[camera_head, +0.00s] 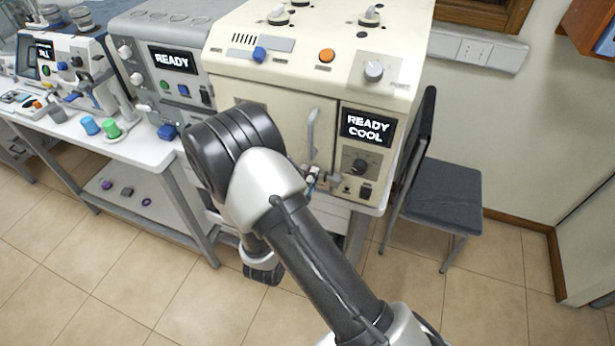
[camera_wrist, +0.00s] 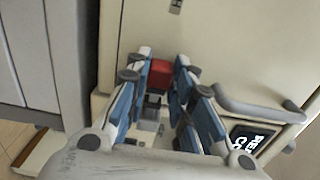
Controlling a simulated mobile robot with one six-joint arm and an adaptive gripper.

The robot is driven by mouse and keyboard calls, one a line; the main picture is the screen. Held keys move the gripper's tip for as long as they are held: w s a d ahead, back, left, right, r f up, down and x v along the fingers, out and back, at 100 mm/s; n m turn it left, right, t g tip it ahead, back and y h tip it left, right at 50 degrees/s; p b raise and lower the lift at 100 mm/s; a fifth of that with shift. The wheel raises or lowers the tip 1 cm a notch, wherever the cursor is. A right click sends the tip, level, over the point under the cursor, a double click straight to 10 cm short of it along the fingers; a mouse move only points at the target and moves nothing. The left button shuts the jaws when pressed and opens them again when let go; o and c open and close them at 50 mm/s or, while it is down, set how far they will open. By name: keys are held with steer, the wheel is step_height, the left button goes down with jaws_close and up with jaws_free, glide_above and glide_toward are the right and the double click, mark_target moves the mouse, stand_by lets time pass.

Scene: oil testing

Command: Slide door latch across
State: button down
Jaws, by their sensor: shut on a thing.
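The cream oven-like machine (camera_head: 300,70) has a shut front door (camera_head: 268,105) with a vertical grey handle (camera_head: 311,132). In the wrist view my gripper (camera_wrist: 162,68) has its blue fingers on both sides of a small red block (camera_wrist: 161,74), which looks like the latch knob, against the cream door front (camera_wrist: 215,55). The fingers are shut on this block. The door handle (camera_wrist: 255,105) shows to the right of the fingers. In the head view my arm covers most of the gripper and the latch area.
A display reading READY COOL (camera_head: 368,126) and a dark knob sit right of the door. A grey machine (camera_head: 165,60) stands close on the left. A dark chair (camera_head: 440,195) stands on the right. Tiled floor (camera_head: 140,300) is clear in front.

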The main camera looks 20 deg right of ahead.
steer(key=shift+s+d, duration=0.15)
steer(key=c, duration=1.6)
jaws_free()
steer(key=shift+d, duration=0.15)
steer(key=shift+c, duration=0.2)
steer(key=shift+o, duration=1.2)
steer(key=v, duration=1.2)
steer(key=shift+a, duration=0.25)
